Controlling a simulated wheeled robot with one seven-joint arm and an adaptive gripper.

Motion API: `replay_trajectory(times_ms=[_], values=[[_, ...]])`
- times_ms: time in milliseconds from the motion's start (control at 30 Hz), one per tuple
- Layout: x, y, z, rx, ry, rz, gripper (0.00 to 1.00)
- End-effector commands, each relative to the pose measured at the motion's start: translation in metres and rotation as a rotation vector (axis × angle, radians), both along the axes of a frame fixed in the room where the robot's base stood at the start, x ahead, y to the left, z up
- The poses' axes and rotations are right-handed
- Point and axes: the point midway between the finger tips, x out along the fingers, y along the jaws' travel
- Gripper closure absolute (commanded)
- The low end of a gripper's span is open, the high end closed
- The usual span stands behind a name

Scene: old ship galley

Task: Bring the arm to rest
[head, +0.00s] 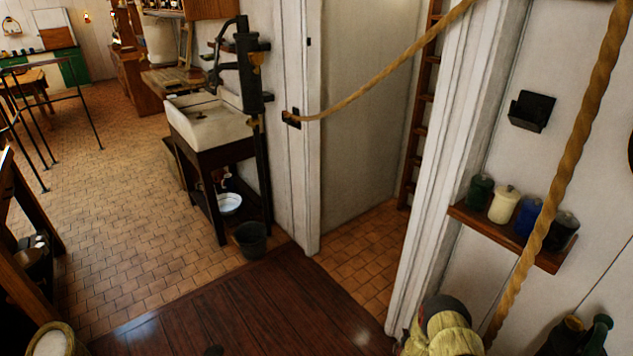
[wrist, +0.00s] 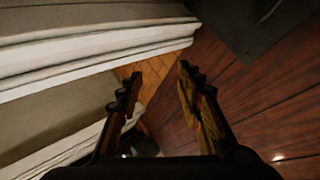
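My gripper (wrist: 160,70) shows in the wrist view, its two dark fingers pointing up the picture. The fingers stand apart with nothing between them. Beyond the gap lie orange floor tiles and the edge of a dark red plank floor (wrist: 220,85). White door trim (wrist: 100,52) runs across the left of the wrist view, with no visible contact with the fingers.
In the head view a rope (head: 390,72) hangs across a doorway. A sink stand (head: 205,125) with a bucket (head: 250,240) is left of it. A shelf (head: 510,237) with several jars is on the right wall. The tiled floor (head: 130,235) at left has open room.

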Motion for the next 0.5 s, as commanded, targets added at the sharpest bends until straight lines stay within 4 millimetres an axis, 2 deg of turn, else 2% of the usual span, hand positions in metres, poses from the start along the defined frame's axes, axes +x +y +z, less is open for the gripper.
replay_trajectory(times_ms=[233,367,500], values=[[0.009,0.005,0.010,0.015,0.004,-0.004,0.64],[0.019,0.006,0.025,0.032,0.002,-0.013,0.64],[0.032,0.007,0.049,0.060,0.000,-0.031,0.64]])
